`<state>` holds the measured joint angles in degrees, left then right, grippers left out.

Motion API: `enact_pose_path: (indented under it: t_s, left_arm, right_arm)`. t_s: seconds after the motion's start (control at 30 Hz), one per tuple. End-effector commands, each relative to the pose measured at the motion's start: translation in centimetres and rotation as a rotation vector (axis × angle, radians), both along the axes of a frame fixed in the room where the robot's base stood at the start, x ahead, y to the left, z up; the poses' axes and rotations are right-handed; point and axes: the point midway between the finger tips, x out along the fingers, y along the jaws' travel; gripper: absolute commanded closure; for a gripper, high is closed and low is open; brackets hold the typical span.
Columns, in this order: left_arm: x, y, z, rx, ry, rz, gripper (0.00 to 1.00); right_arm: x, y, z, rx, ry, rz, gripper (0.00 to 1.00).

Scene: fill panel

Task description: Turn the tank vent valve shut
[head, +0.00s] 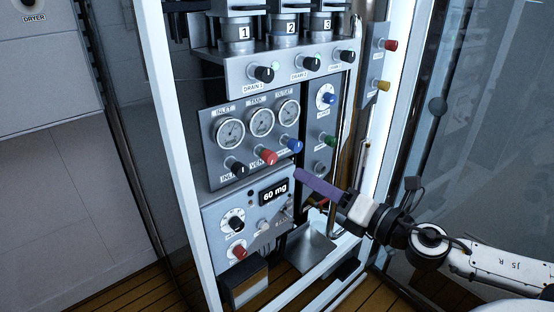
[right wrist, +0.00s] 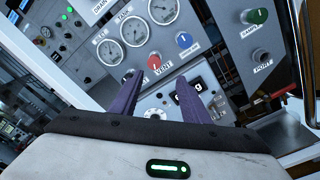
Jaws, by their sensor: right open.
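The vent valve is a red knob (head: 266,156) with a VENT label, on the grey gauge panel below the gauges. It also shows in the right wrist view (right wrist: 154,62). Its exact turn angle is too small to tell. My right gripper (head: 297,174) reaches in from the right, with purple fingers in front of the panel, below and right of the red knob. In the right wrist view the two fingers (right wrist: 158,80) are spread apart and nothing is between them. The red knob appears beyond the tips, apart from them. My left gripper is out of view.
A blue knob (head: 294,146) is right of the red one and a black inlet knob (head: 238,168) left of it. Three gauges (head: 262,121) sit above. Below is a box with a "60 mg" display (head: 274,192). A white frame post (head: 183,140) stands at left.

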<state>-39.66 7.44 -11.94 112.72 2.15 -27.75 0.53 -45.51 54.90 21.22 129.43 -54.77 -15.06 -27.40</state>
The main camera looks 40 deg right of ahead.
Motion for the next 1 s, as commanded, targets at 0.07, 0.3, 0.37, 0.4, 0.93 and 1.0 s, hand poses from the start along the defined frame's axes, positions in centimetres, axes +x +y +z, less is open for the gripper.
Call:
enact_pose_path:
  t_s: [0.07, 0.3, 0.37, 0.4, 0.93, 1.0]
  left_arm:
    - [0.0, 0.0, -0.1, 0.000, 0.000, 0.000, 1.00]
    - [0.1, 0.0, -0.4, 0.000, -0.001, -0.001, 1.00]
    - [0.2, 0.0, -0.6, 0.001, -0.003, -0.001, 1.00]
    - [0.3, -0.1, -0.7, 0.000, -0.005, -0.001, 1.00]
    - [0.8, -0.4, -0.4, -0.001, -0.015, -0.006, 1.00]
    - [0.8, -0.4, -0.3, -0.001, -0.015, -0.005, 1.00]
  right_arm:
    - [0.4, 0.6, 0.9, -0.055, -0.022, 0.025, 0.58]
    - [2.8, 1.0, 1.2, -0.070, -0.029, 0.031, 0.58]
    - [3.6, 1.2, 1.1, -0.064, -0.030, 0.030, 0.58]
    - [4.1, 1.3, 1.1, -0.063, -0.030, 0.031, 0.58]
    - [8.6, 1.5, 1.3, -0.057, -0.028, 0.020, 0.58]
    - [9.1, 1.6, 1.3, -0.058, -0.027, 0.019, 0.58]
